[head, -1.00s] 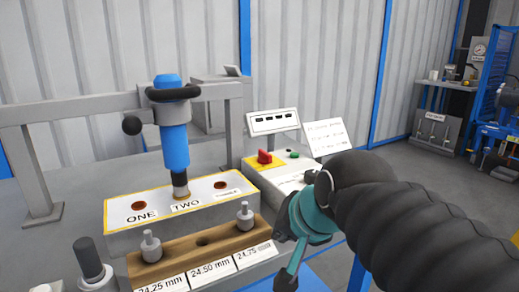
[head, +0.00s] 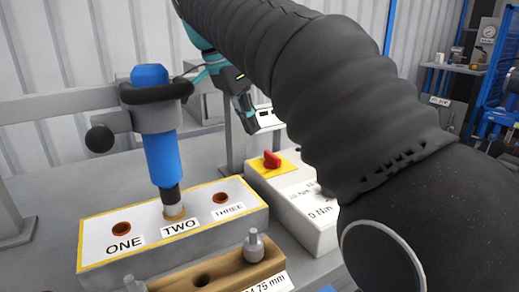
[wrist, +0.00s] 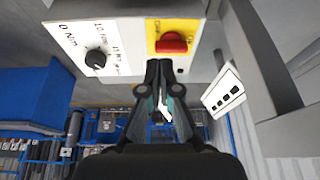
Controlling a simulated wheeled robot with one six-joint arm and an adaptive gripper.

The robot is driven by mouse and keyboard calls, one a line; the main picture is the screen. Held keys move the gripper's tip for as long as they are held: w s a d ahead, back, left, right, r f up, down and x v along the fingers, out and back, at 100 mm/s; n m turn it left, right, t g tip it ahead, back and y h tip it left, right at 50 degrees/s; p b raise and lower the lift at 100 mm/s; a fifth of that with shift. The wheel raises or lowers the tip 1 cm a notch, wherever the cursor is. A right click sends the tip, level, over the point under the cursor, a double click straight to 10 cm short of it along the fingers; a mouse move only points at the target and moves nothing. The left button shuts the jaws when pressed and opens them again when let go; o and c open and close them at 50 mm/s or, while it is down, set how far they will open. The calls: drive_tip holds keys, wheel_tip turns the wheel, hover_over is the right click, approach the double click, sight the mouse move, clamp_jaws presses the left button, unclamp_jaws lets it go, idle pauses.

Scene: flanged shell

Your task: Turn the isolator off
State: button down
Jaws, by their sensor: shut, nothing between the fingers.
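The isolator is a red rotary handle (head: 271,160) on a yellow plate, on top of a white control box (head: 312,222). In the wrist view the red handle (wrist: 172,43) lies just beyond my fingertips, on its yellow plate (wrist: 190,27). My gripper (head: 250,122) is above and slightly left of the handle in the head view. Its fingers are shut and empty, and they appear apart from the handle. In the wrist view my gripper (wrist: 165,68) points at the handle's near side. The gap between them is hard to judge.
A black knob (wrist: 96,59) sits beside the isolator on the box. A blue tool (head: 160,140) stands upright in hole TWO of a yellow-edged block (head: 95,248). A grey frame (head: 60,105) and a label card (wrist: 224,92) stand close to my gripper.

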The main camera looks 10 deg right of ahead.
sight(272, 159)
drive_tip(key=shift+m, duration=0.3)
drive_tip(key=b+x, duration=0.1)
drive_tip(key=x, duration=0.3)
drive_tip(key=b+x, duration=0.1)
drive_tip(key=x, duration=0.4)
drive_tip(key=shift+w+d+f, duration=0.2)
drive_tip(key=shift+w+d, duration=0.1)
drive_tip(key=shift+d, duration=0.05)
drive_tip(key=shift+a, duration=0.15)
